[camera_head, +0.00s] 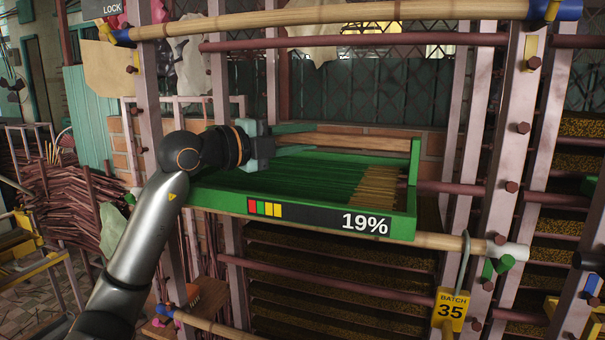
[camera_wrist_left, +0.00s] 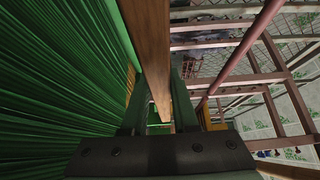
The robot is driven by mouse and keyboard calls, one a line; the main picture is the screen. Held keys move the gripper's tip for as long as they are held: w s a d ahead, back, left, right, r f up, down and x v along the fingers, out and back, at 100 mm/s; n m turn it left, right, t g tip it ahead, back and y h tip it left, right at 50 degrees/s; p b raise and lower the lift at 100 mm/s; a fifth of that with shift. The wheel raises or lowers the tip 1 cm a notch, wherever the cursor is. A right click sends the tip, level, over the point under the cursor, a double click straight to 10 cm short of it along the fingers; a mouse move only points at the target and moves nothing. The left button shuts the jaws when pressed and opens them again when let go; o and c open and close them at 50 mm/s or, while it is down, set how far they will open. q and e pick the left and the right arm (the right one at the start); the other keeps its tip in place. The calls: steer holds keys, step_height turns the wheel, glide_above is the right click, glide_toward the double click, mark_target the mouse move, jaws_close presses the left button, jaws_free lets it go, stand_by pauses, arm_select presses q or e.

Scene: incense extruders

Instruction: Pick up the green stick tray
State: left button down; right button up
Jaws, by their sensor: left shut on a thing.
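The green stick tray (camera_head: 412,170) is in the middle of the head view. It holds rows of green sticks, with tan ones at its right end. Its front panel has red, green and yellow blocks and reads "19%". My left gripper (camera_head: 298,139) is at the tray's far side, with one finger on each side of the wooden back rail (camera_head: 365,143). It is shut on that rail. In the left wrist view, the rail (camera_wrist_left: 153,50) runs between the fingers and the green sticks (camera_wrist_left: 50,70) lie to the left. My right gripper is not in view.
A bamboo pole (camera_head: 440,241) runs just under the tray's front. Upright metal posts (camera_head: 515,150) stand to the right, and several stick-filled racks lie below. A yellow "BATCH 35" tag (camera_head: 450,310) hangs at lower right. A bamboo pole (camera_head: 330,19) crosses above.

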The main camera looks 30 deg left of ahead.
arm_select(q)
steer(key=shift+r, duration=0.2)
step_height(320, 180, up, 10)
steer(key=shift+f+p, duration=0.1)
steer(key=shift+p, duration=0.65)
steer(key=shift+s, duration=0.25)
stand_by(0.6)
